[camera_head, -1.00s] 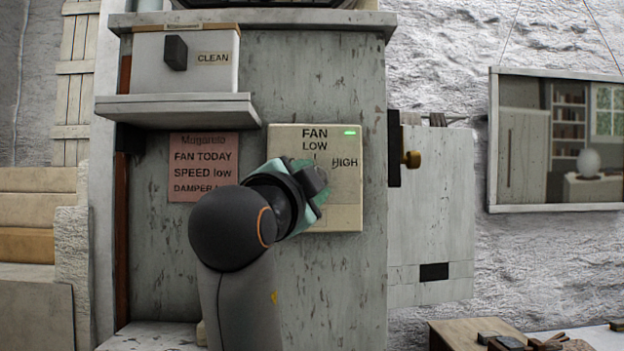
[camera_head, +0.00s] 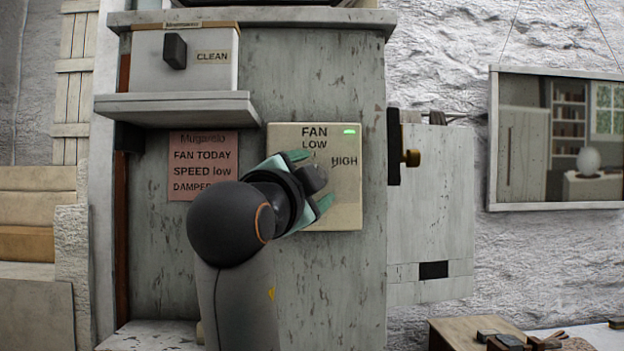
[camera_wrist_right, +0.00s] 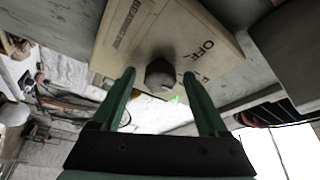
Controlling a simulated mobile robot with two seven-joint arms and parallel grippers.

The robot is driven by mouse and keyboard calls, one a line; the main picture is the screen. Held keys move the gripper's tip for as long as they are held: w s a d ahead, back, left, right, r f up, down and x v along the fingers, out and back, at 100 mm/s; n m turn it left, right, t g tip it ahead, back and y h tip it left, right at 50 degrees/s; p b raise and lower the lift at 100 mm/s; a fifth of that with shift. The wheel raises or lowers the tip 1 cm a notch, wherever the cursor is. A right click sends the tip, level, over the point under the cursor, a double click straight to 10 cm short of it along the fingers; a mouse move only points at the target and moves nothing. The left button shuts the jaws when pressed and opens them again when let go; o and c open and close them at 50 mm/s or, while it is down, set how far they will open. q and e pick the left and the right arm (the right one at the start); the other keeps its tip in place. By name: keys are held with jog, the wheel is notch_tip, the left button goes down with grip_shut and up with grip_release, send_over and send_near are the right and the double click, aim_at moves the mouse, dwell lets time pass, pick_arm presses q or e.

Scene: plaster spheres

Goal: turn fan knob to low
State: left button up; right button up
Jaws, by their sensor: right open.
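The cream fan panel (camera_head: 345,205) is on the grey cabinet front, with LOW near its top, HIGH at its right and a lit green lamp. My right gripper (camera_head: 308,180) is in front of the panel, its green fingers spread and covering much of it. In the right wrist view, the dark knob (camera_wrist_right: 160,76) stands out from the panel (camera_wrist_right: 125,35), between the open fingertips of my right gripper (camera_wrist_right: 159,73). A gap shows on both sides of it. Its pointing direction is unclear. My left gripper is not in view.
A pink note (camera_head: 203,166) reading "FAN TODAY SPEED low" hangs left of the panel. A shelf (camera_head: 180,108) with a white box (camera_head: 210,75) juts out above it.

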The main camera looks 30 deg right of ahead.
jog(key=b+v, duration=0.1)
jog(key=v, duration=1.1)
jog(key=shift+s+a+b, duration=0.15)
jog(key=shift+a+b, duration=0.1)
jog(key=shift+b, duration=0.1)
